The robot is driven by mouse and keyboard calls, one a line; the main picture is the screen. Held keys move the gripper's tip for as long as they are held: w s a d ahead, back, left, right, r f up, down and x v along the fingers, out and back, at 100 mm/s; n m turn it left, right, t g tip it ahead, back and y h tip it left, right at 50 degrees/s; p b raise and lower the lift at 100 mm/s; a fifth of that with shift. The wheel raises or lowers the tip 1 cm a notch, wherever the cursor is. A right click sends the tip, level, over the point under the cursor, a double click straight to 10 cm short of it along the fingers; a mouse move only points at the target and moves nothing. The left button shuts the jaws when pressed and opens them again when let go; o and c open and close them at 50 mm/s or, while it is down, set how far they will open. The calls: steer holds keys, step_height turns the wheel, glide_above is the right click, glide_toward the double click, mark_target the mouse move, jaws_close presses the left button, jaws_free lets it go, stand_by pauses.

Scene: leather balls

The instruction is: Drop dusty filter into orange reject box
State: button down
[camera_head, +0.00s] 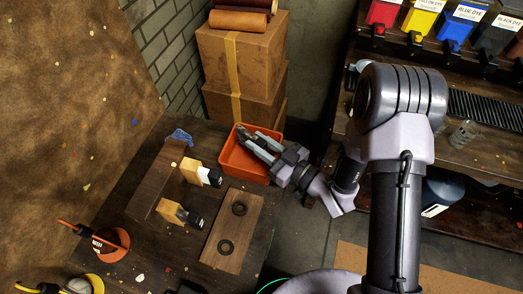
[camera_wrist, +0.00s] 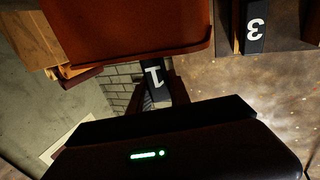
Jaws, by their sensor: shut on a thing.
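The orange reject box (camera_head: 236,167) stands at the far edge of the dark workbench. My gripper (camera_head: 262,143) is above the box's opening, its jaws shut on a dark filter marked 1. The filter's label (camera_wrist: 153,76) shows between the fingers in the wrist view; its tip is small in the head view, and I cannot make out dust on it. The box's orange-brown wall (camera_wrist: 130,32) fills the top of the wrist view.
Cardboard boxes (camera_head: 240,60) stand behind the orange box. A black part marked 3 (camera_wrist: 256,22) shows in the wrist view.

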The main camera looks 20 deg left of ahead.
step_height(320, 180, down, 3)
steer(key=shift+w+f+b, duration=0.1)
steer(key=shift+f+b, duration=0.05)
steer(key=shift+b, duration=0.25)
steer(key=shift+f+b, duration=0.35)
steer(key=shift+b, duration=0.1)
steer(key=shift+d+f+b, duration=0.1)
steer(key=shift+f+b, duration=0.15)
steer(key=shift+b, duration=0.05)
